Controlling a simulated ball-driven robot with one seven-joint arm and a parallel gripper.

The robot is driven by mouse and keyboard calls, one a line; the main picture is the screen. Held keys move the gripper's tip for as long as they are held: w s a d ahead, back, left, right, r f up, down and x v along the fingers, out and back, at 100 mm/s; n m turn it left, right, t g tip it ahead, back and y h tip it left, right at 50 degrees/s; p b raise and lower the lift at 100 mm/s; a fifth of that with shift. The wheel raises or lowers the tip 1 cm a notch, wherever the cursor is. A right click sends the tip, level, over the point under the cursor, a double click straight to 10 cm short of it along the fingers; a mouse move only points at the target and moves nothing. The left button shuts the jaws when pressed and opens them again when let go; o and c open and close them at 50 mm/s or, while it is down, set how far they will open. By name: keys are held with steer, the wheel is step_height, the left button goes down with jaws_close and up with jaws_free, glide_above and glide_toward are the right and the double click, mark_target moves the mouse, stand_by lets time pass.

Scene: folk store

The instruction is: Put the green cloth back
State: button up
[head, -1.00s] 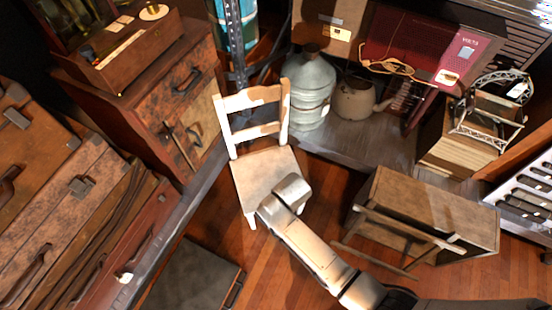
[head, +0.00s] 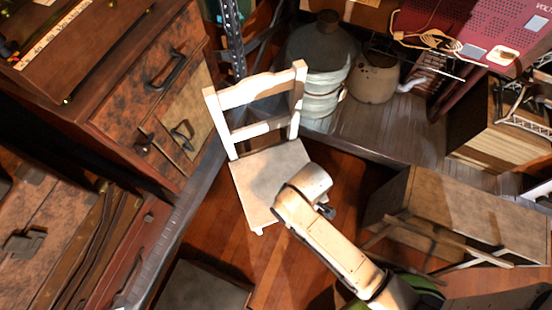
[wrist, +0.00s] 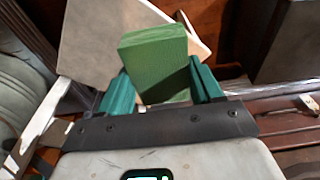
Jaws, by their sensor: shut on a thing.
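The green cloth (wrist: 155,60) looks like a thick, folded block with a woven surface in the wrist view. My gripper (wrist: 160,84) has its two teal fingers shut on it, one on each side. The cloth is held above the pale seat of a white chair (wrist: 95,38), which lies behind it in that view. In the head view my arm reaches to the front right of the chair seat (head: 265,175); the fingers and the cloth are hidden there beneath my wrist.
A brown wooden cabinet (head: 140,85) and suitcases (head: 75,220) stand at left. A metal-edged platform behind the chair holds a large ribbed jug (head: 320,60) and a pot (head: 375,75). A small wooden table (head: 465,205) stands at right. Wooden floor shows around the chair.

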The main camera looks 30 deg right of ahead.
steer(key=w+d+f+b, duration=0.1)
steer(key=w+f, duration=0.1)
steer(key=w, duration=0.1)
steer(key=w+d+f+b, duration=0.1)
steer(key=w+f+b, duration=0.1)
steer(key=w+f, duration=0.1)
steer(key=w+f+b, duration=0.1)
steer(key=w+f, duration=0.2)
steer(key=w, duration=0.2)
steer(key=shift+d+f, duration=0.2)
steer(key=shift+d, duration=0.2)
steer(key=shift+w+d+f+b, duration=0.1)
steer(key=shift+w+f+b, duration=0.1)
steer(key=shift+f+b, duration=0.55)
steer(key=shift+w+f+b, duration=0.15)
steer(key=shift+f+b, duration=0.15)
steer(key=shift+f, duration=0.85)
steer(key=shift+f, duration=0.1)
steer(key=o, duration=1)
steer(key=r+p, duration=0.1)
steer(key=r, duration=0.3)
steer(key=s+r+p, duration=0.1)
steer(key=r+p, duration=0.1)
steer(key=r, duration=0.2)
steer(key=d+r+p, duration=0.1)
steer(key=r, duration=0.3)
steer(key=shift+s+p, duration=0.25)
steer(key=shift+p, duration=0.1)
